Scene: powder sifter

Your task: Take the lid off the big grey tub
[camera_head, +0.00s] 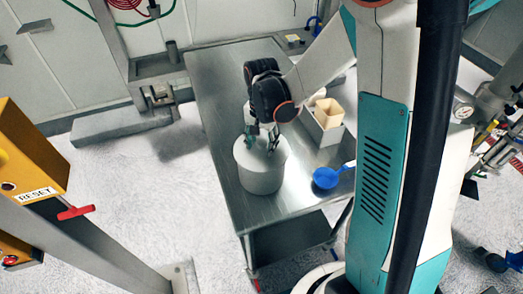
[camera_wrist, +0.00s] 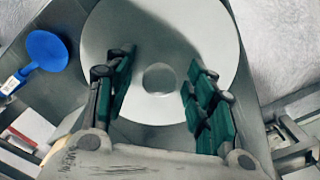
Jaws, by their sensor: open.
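The big grey tub (camera_head: 262,180) stands upright on the metal table with its pale round lid (camera_head: 243,157) on top. In the wrist view the lid (camera_wrist: 160,25) fills the upper middle, with a small round knob (camera_wrist: 160,78) at its centre. My gripper (camera_head: 261,144) is above the lid, pointing down. In the wrist view my gripper (camera_wrist: 160,72) is open, with one green-padded finger on each side of the knob and a gap to it on both sides. I cannot tell whether the fingertips touch the lid.
The steel table (camera_head: 215,85) is clear at its far left. A blue scoop (camera_head: 326,178) lies right of the tub; it also shows in the wrist view (camera_wrist: 46,50). A grey box (camera_head: 322,131) with a cream container (camera_head: 329,112) stands behind the scoop.

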